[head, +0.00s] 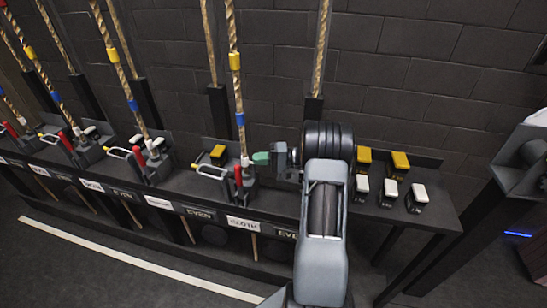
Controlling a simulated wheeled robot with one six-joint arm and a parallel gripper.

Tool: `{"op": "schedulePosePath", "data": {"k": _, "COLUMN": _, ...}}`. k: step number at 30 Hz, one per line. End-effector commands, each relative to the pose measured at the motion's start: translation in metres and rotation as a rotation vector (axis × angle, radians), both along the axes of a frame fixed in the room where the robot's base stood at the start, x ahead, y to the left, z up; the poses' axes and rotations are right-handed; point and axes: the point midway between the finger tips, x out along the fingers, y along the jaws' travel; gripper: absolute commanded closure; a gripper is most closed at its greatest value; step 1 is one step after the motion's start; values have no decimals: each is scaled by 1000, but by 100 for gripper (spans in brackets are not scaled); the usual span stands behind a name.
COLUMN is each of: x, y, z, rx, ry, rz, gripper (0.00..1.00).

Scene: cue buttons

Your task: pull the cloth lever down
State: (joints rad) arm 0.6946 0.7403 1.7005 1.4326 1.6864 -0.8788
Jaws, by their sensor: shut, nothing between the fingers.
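The cloth lever (239,177) has a red handle and stands upright in its dark rope-lock unit, above the white CLOTH label (243,224). A tan rope (234,80) with yellow and blue bands runs up from this unit. My gripper (257,158) has teal fingertips and comes in from the right. It is shut and empty. Its tips are just right of the rope and the white piece at the lever's top. I cannot tell whether they touch. A white-and-yellow looped handle (210,170) sits left of the lever.
More rope locks with red levers, one of them nearby (152,150), line the rail (170,203) to the left. Yellow buttons (400,162) and white buttons (390,190) sit on the shelf at right, beyond my arm. A dark brick wall is behind.

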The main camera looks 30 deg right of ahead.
Motion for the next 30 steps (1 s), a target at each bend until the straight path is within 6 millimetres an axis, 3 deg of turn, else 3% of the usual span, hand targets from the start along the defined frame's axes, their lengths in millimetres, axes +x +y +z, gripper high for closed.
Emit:
{"op": "schedulePosePath", "data": {"k": 6, "x": -3, "y": 29, "z": 1, "rx": 0, "ry": 1, "rz": 1, "gripper": 100}}
{"op": "schedulePosePath", "data": {"k": 12, "x": -7, "y": 42, "z": 0, "rx": 0, "ry": 0, "rz": 1, "gripper": 100}}
{"op": "schedulePosePath", "data": {"k": 30, "x": -10, "y": 42, "z": -1, "rx": -12, "ry": -11, "rz": -9, "gripper": 100}}
